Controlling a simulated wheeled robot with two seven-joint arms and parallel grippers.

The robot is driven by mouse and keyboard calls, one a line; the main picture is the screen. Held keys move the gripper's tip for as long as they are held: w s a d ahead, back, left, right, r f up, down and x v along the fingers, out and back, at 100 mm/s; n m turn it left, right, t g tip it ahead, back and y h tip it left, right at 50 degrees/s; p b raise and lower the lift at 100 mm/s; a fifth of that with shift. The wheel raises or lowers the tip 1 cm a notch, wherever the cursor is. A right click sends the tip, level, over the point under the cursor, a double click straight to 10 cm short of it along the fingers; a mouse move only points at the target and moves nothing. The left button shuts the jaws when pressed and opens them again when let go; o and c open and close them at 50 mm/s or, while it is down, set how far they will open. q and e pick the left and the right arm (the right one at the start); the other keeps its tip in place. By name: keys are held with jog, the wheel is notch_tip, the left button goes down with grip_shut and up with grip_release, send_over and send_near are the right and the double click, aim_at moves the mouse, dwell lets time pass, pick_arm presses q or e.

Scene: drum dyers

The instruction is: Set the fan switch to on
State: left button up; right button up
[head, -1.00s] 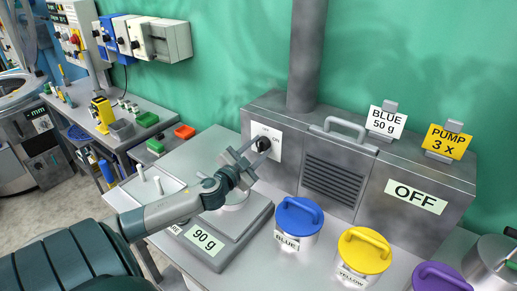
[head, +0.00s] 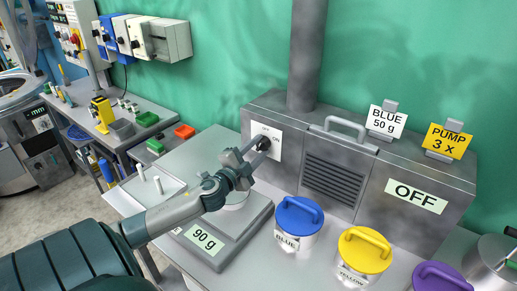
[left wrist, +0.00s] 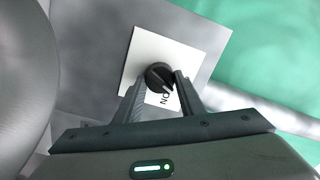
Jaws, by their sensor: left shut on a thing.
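The fan switch (head: 264,143) is a black rotary knob on a white plate (head: 271,131) marked OFF and ON, on the left part of the grey metal box. In the left wrist view the knob (left wrist: 159,76) sits between my fingertips, with ON readable beside it. My left gripper (head: 258,147) is shut on the knob. The sign on the box front (head: 416,196) reads OFF. Which mark the knob points at is hard to tell. My right gripper is not in view.
A scale (head: 226,246) reading 90 g lies below my left forearm. Blue (head: 299,216), yellow (head: 365,251) and purple (head: 441,277) lidded jars stand in front of the box. Cards reading BLUE 50 g (head: 386,122) and PUMP 3 x (head: 447,139) stand on top.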

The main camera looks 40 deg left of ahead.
pick_arm(q)
jog(key=m, duration=0.4)
jog(key=shift+f, duration=0.1)
jog(key=shift+f+m+h, duration=0.1)
jog(key=shift+m+h, duration=0.2)
jog(key=shift+m, duration=1.6)
jog(key=o, duration=1)
jog(key=shift+o, duration=0.2)
jog(key=shift+s, duration=0.1)
jog(key=shift+s+d+f+b, duration=0.1)
jog(key=shift+s+b, duration=0.3)
jog(key=shift+s, duration=0.35)
jog(key=shift+s+d+f+b, duration=0.1)
jog(key=shift+s+d+b, duration=0.45)
jog(key=shift+s, duration=2.05)
jog(key=shift+s+d+f+b, duration=0.2)
jog(key=shift+s+b, duration=0.7)
jog(key=shift+s, duration=1.7)
jog(key=shift+s+d+f+b, duration=0.1)
jog(key=shift+s+d+b, duration=0.45)
jog(key=shift+s, duration=2.05)
